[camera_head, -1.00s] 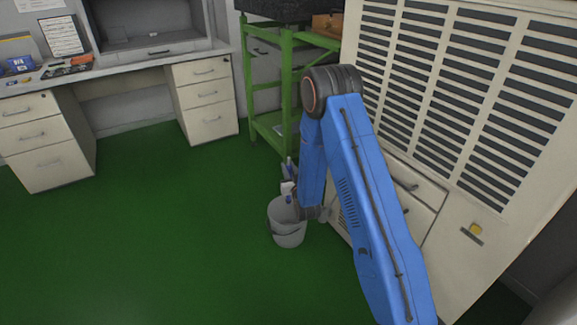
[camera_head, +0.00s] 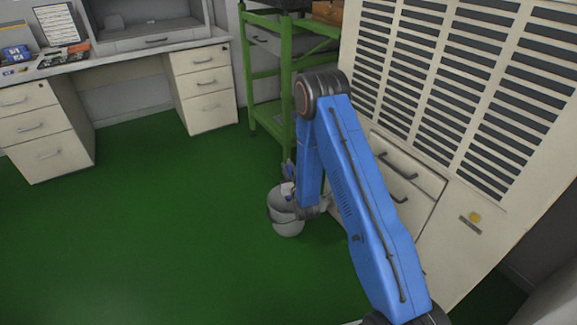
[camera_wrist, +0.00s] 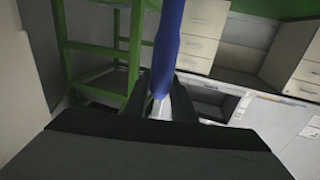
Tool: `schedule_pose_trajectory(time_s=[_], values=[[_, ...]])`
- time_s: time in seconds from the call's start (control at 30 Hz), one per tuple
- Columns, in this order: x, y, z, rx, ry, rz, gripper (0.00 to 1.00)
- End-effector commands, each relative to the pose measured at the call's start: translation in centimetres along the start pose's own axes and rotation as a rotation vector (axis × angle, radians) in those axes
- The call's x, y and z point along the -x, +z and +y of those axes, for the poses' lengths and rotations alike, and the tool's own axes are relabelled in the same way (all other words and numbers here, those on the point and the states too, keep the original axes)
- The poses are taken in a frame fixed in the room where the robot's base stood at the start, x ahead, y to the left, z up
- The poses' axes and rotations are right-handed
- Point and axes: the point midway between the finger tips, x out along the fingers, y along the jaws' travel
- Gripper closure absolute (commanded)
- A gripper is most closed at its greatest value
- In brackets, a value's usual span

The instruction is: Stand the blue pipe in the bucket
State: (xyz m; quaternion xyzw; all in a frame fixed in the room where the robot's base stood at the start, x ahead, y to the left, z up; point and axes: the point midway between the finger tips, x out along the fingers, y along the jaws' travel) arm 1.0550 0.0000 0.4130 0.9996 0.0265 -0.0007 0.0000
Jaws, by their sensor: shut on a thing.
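In the wrist view the blue pipe (camera_wrist: 168,45) runs up from between my fingers. My gripper (camera_wrist: 160,92) is shut on it.
A cream cabinet with drawers (camera_head: 405,180) and vents is close on the right. A desk (camera_head: 205,85) stands at the back left. The green floor left of the bucket is clear.

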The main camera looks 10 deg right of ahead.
Motion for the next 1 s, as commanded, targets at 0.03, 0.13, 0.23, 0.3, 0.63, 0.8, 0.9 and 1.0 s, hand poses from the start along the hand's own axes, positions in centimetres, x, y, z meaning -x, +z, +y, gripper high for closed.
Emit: schedule_pose_trajectory(time_s=[0.03,0.13,0.23,0.3,0.63,0.8,0.9,1.0], values=[[0.0,0.4,0.0,0.0,0.0,-0.001,1.0],[0.0,1.0,0.0,0.0,0.0,0.001,1.0],[0.0,1.6,0.0,0.0,0.0,0.0,1.0],[0.0,2.1,0.0,0.0,0.0,0.0,1.0],[0.0,4.2,0.0,0.0,0.0,0.001,1.0],[0.0,5.3,0.0,0.0,0.0,0.0,1.0],[0.0,5.9,0.0,0.0,0.0,0.0,1.0],[0.0,6.6,0.0,0.0,0.0,0.0,1.0]])
